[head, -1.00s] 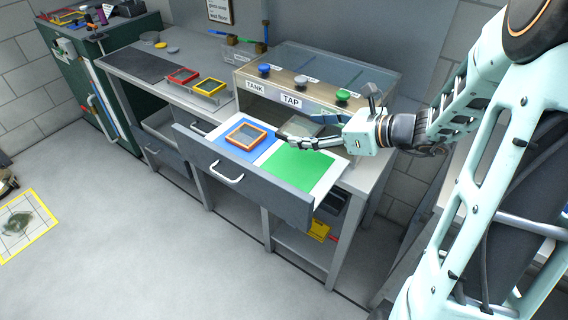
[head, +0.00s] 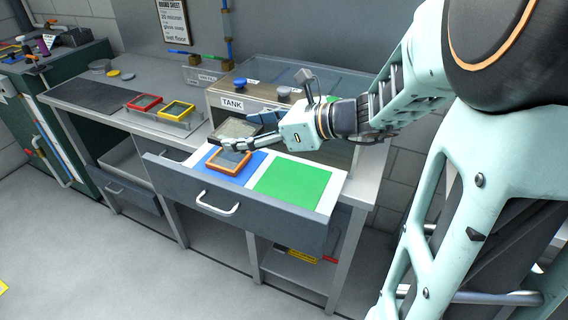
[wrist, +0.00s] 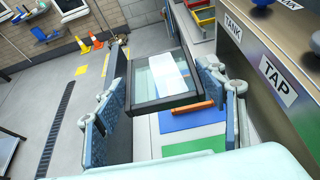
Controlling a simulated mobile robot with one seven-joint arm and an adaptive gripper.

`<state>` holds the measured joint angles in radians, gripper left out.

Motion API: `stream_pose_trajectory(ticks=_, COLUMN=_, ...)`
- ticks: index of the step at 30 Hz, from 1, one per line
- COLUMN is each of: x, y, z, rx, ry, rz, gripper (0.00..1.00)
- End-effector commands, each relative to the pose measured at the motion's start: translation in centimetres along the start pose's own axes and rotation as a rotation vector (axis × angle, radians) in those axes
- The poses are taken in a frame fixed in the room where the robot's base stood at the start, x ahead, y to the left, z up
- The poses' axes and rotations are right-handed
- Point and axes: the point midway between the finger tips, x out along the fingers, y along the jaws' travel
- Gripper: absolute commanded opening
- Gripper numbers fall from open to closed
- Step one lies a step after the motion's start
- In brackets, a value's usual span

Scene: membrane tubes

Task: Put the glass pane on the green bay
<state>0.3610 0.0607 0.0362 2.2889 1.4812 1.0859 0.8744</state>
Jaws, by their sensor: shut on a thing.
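My gripper (head: 238,136) is shut on a dark-framed glass pane (head: 236,128), held in the air over the back of the open drawer. In the wrist view the pane (wrist: 158,78) lies between the two blue-padded fingers. The green bay (head: 292,187) is the bare right part of the drawer. The blue bay (head: 251,169) is to its left and carries an orange frame (head: 243,169). The pane is above and behind the orange frame, left of the green bay. In the wrist view the pane and fingers partly hide the orange frame (wrist: 193,111).
The open drawer's grey front (head: 180,187) has a white handle. Behind is a clear-topped cabinet labelled TANK (head: 232,104) and TAP (wrist: 277,79). Red (head: 145,103) and yellow (head: 177,111) frames stand on the bench at left. The space above the green bay is clear.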

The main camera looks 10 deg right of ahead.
Motion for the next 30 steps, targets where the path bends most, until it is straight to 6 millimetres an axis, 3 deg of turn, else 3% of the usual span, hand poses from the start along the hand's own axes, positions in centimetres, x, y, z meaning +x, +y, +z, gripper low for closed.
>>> stream_pose_trajectory(ticks=9, x=-5.5, y=-2.6, z=-6.4, rx=0.006, ry=0.0, rz=-0.005, gripper=0.35)
stream_pose_trajectory(ticks=15, x=-6.5, y=-3.3, z=-10.6, rx=0.004, ry=-0.001, rz=-0.001, gripper=0.35)
stream_pose_trajectory(ticks=25, x=-7.2, y=-3.9, z=-13.2, rx=0.003, ry=0.0, rz=-0.001, gripper=0.35)
stream_pose_trajectory(ticks=30, x=-6.2, y=-3.8, z=-15.7, rx=0.004, ry=0.0, rz=0.001, gripper=0.35)
